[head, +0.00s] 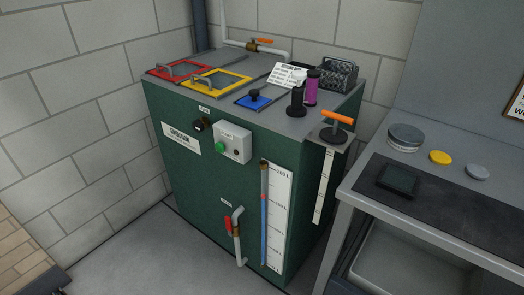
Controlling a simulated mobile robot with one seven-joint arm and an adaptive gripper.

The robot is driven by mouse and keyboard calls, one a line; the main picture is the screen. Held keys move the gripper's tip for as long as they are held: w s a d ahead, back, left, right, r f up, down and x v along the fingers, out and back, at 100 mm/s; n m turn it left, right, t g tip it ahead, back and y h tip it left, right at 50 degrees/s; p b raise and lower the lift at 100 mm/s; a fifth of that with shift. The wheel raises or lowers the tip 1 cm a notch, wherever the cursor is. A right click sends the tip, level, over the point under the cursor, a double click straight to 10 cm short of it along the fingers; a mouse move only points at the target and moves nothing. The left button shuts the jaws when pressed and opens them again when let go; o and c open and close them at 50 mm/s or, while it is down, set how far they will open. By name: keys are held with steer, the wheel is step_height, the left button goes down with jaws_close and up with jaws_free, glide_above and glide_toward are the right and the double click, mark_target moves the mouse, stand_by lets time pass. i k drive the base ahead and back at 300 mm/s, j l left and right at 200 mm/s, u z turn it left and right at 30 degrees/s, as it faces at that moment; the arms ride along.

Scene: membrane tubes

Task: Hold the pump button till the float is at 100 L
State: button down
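A green button (220,147) sits on a white control box (233,142) on the front of a dark green tank cabinet (190,190). A tall sight tube (264,215) runs down the cabinet's front right beside a white litre scale (279,215). The tube's lower part is blue and its upper part is brownish; the blue reaches somewhat above mid-height. The top scale mark seems to read 200 L. The other marks and the float itself are too small to make out surely. My gripper is not in view, and nothing touches the button.
A black knob (199,125) is left of the box; a red-handled valve pipe (237,238) stands out below. Red (175,70) and yellow (217,80) framed lids, a blue plate (254,98) and bottles top the cabinet. A bench (450,205) stands right. Floor at front left is clear.

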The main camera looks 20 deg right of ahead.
mark_target(219, 146)
steer(key=k+l, duration=0.1)
steer(key=l, duration=0.25)
steer(key=k+l, duration=0.1)
steer(key=l, duration=0.3)
steer(key=k+l, duration=0.1)
steer(key=l, duration=0.25)
steer(key=k+l, duration=0.1)
steer(key=l, duration=0.25)
steer(key=k+l, duration=0.1)
steer(key=l, duration=0.3)
